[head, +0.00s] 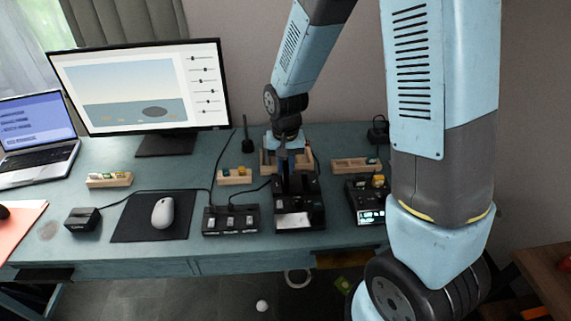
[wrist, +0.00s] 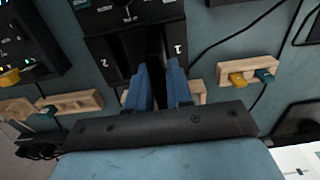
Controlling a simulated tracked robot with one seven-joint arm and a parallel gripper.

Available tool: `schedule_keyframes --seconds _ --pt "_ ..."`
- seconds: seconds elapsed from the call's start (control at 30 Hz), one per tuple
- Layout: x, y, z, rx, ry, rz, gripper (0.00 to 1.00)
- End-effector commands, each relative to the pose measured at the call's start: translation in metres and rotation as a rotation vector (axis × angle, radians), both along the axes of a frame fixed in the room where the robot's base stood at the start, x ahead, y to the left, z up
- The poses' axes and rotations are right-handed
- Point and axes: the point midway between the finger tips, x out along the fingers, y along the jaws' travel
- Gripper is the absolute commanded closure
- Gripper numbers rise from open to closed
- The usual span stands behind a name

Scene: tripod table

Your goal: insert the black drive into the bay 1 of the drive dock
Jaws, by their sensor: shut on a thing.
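The drive dock (head: 301,214) is a black unit with a pale front panel on the blue-green table, right of centre in the head view. In the wrist view the dock (wrist: 104,58) shows numbered bay labels on its dark top. My gripper (head: 284,172) points down over the dock. Its two blue fingers (wrist: 161,90) are shut on the black drive (wrist: 157,78), a dark narrow shape between them. The drive blends into the dark dock, so I cannot tell how far it is in a bay or exactly which bay it is at.
A three-slot black unit (head: 231,219) stands left of the dock and a device with a lit display (head: 369,205) stands right. Wooden holders (head: 109,180) with small coloured plugs stand around. A mouse (head: 163,212) lies on a black pad (head: 133,222). Cables run across the table. A monitor (head: 145,88) stands behind.

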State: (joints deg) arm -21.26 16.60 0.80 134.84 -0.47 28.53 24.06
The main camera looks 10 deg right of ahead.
Motion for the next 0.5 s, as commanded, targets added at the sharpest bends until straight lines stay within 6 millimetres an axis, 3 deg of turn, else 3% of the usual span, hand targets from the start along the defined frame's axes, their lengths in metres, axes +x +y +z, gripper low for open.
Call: schedule_keyframes --seconds 0.5 --pt "0.0 -0.0001 -0.0107 0.0 0.001 0.0 1.0"
